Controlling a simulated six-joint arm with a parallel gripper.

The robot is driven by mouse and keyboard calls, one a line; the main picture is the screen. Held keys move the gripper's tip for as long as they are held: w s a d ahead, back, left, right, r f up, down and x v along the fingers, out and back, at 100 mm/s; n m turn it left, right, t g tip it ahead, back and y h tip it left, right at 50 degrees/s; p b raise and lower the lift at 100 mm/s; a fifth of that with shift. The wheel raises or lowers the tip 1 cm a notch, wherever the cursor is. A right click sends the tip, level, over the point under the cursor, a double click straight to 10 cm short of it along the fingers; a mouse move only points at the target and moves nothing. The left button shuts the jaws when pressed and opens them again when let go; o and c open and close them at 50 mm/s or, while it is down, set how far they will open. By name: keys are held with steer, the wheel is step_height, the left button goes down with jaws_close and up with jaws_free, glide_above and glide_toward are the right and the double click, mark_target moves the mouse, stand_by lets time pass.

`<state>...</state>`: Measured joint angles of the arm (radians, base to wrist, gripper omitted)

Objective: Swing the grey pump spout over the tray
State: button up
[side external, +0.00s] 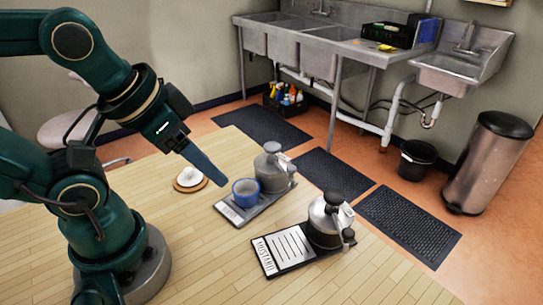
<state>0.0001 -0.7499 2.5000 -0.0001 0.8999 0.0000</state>
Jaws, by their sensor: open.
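The grey pump (272,172) stands at the back of a grey tray (232,213) on the wooden table. It has a grey lid and knob. Its short spout (291,169) appears to be on the right side, away from the tray's front part. A blue cup (245,192) sits on that tray in front of the pump. My gripper (223,182) is left of the pump, above and left of the blue cup in the picture, pointing down to the right. Its fingers overlap edge-on in this view, with nothing seen between them; its height above the table is unclear.
A second pump (325,220), metallic with a black lid, stands on a black tray (268,264) with a lined, lettered plate. A small white object (189,176) rests on a round wooden coaster left of the cup. The front of the table is clear.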

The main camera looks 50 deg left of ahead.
stand_by(0.3)
step_height(320, 180, up, 4)
steer(key=w+m, duration=0.3)
steer(key=m+g, duration=0.4)
steer(key=g, duration=0.1)
glide_above(292, 167)
step_height(292, 167, down, 5)
steer(key=shift+g, duration=0.3)
steer(key=shift+f, duration=2.75)
